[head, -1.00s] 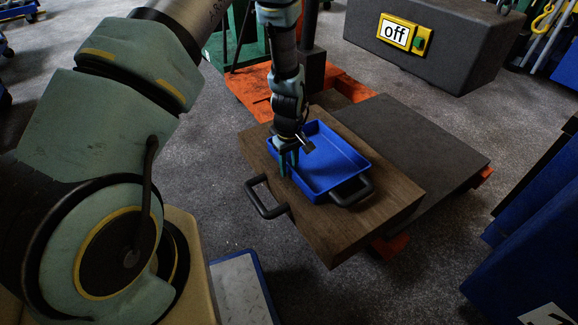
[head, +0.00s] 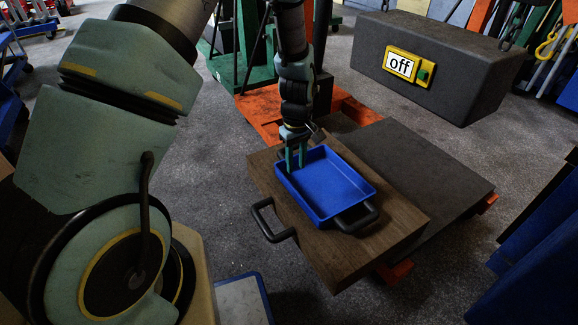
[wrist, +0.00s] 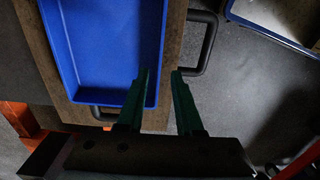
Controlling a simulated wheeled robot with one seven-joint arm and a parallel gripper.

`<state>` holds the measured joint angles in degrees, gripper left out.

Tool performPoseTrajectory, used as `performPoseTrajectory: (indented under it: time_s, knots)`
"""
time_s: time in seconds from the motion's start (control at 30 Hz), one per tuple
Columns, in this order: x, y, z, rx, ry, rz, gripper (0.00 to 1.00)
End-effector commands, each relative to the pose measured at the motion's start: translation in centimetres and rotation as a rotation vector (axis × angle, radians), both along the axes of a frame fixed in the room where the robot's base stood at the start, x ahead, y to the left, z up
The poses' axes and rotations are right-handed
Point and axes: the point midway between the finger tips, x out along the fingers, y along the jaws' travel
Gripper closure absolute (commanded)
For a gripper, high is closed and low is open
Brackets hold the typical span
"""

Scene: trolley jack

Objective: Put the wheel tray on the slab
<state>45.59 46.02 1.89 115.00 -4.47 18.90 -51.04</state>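The wheel tray appears to be the empty blue tray (head: 345,180), which also shows in the wrist view (wrist: 105,45). It lies flat on a thick brown wooden slab (head: 405,225). A black loop handle (head: 357,216) is at the tray's near right end, and another (head: 272,222) sticks out from the slab's left side. My gripper (head: 297,168) is at the tray's left side, fingers pointing down. In the wrist view its two fingertips (wrist: 161,72) are apart, on either side of the tray's side wall in the picture. Contact with the wall cannot be told.
The wooden slab sits by a dark flat platform (head: 415,165) on an orange frame (head: 262,108). Blue bins (head: 530,265) are at the right. A pale blue-edged panel (head: 243,302) lies at the front.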

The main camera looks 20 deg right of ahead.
Motion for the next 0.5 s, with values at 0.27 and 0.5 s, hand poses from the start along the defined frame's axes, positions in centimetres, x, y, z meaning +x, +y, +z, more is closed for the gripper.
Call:
performPoseTrajectory:
  time_s: [0.27, 0.5]
  knots:
    - [0.5, 0.9, 1.2, -0.004, -0.004, -0.004, 0.65]
    - [3.0, 10.8, 9.3, -0.032, -0.044, -0.076, 0.65]
